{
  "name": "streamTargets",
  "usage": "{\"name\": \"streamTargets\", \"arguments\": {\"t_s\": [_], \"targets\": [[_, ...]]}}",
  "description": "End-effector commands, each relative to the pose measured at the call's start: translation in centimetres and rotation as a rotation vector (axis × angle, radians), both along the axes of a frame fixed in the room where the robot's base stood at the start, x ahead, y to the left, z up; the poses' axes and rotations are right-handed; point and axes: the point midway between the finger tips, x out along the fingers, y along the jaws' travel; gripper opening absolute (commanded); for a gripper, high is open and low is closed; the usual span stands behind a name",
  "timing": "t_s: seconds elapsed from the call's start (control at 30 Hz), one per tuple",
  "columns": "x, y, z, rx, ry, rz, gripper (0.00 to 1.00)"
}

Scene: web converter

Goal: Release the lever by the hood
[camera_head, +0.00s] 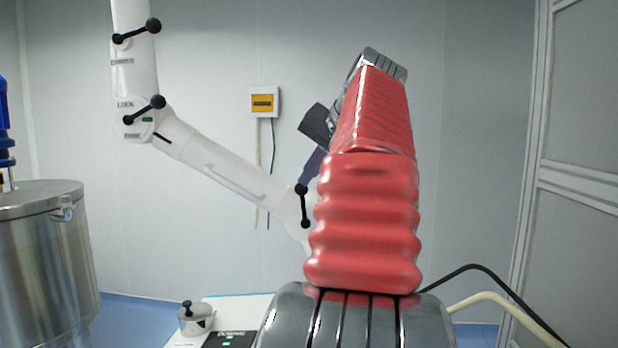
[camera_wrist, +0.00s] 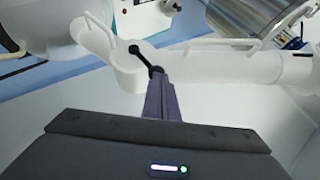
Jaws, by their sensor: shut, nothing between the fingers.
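A black lever with a ball at each end sits on the lower joint of a white jointed arm in the head view (camera_head: 303,206). It also shows in the wrist view (camera_wrist: 144,58). My gripper (camera_head: 305,183) comes down from the upper right, its purple-grey fingers together and empty. In the wrist view my gripper's fingertips (camera_wrist: 163,76) overlap the lever's nearer end; I cannot tell whether they touch. A pale rounded shape (camera_wrist: 22,22) at the upper left of the wrist view may be the hood. My red-sleeved arm hides what lies beyond the joint in the head view.
Two more black levers sit higher on the white arm (camera_head: 225,168), at the elbow (camera_head: 146,109) and above (camera_head: 137,32). A steel drum (camera_head: 45,255) stands left. A white surface (camera_head: 245,309) holds a lidded pot (camera_head: 196,318).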

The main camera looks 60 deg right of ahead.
Motion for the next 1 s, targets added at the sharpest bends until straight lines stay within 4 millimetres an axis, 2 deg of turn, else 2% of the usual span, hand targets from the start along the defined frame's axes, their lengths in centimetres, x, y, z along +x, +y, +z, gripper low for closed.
{"name": "streamTargets", "arguments": {"t_s": [0.2,0.7,1.0], "targets": [[-0.1,0.0,0.8,-0.002,-0.001,-0.001,0.00],[-0.2,0.1,1.2,-0.002,-0.001,-0.001,0.00],[-1.6,1.4,3.6,-0.003,-0.002,0.005,0.00]]}}
